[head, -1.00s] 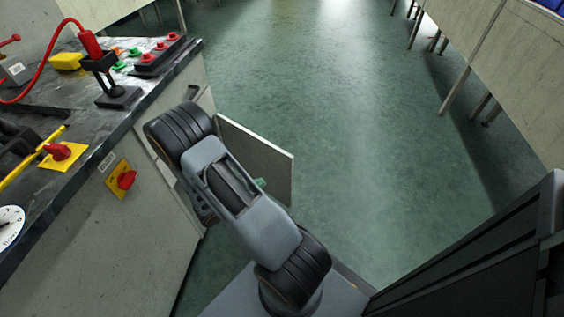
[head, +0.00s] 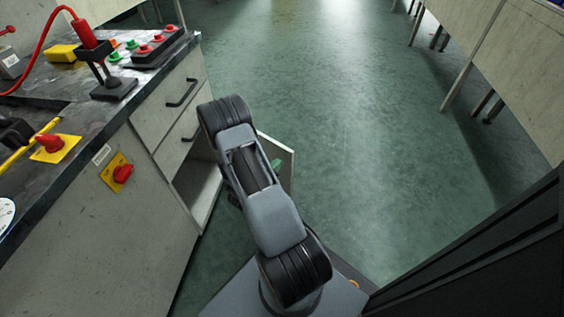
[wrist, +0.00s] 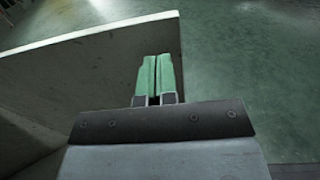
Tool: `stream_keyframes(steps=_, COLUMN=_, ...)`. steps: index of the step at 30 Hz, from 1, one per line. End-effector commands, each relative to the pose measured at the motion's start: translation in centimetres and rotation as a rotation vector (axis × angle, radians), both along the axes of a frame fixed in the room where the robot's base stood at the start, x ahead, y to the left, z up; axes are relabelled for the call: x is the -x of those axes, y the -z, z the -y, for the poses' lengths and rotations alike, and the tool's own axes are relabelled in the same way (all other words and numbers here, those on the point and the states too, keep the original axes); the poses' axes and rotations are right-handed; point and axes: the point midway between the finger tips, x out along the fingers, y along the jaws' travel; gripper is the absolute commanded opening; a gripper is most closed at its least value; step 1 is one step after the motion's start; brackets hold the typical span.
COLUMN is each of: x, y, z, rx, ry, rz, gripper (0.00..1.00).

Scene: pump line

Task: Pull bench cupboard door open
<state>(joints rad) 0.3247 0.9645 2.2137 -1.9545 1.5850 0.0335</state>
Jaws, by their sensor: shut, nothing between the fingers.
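The bench cupboard door (head: 285,160) stands swung out from the bench front, with its lower part and hinge side largely hidden by my arm. The open cupboard interior (head: 199,190) shows to the left of my arm. My gripper (head: 276,166) has green fingers and is seen beside the door's inner face. In the wrist view, the two green fingers (wrist: 155,76) are pressed together with nothing between them. The pale door panel (wrist: 70,85) lies behind and left of them there, with its free edge just right of the fingertips. I cannot tell whether they touch it.
Drawers with dark handles (head: 182,92) are above the cupboard. The bench top (head: 70,120) carries a red-button box (head: 155,48), a stand with a red tool (head: 100,62) and red switches. Open green floor (head: 350,110) lies beyond and right of the door.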

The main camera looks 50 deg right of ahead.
Motion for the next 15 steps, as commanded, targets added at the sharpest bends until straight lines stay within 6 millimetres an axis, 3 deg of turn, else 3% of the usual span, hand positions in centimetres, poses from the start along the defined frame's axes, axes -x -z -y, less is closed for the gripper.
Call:
stream_keyframes(steps=6, x=-0.1, y=0.1, z=2.5, rx=0.000, ry=0.003, rz=0.002, gripper=0.00)
stream_keyframes(steps=15, x=-0.2, y=0.0, z=3.4, rx=0.000, ry=0.000, rz=0.001, gripper=0.00)
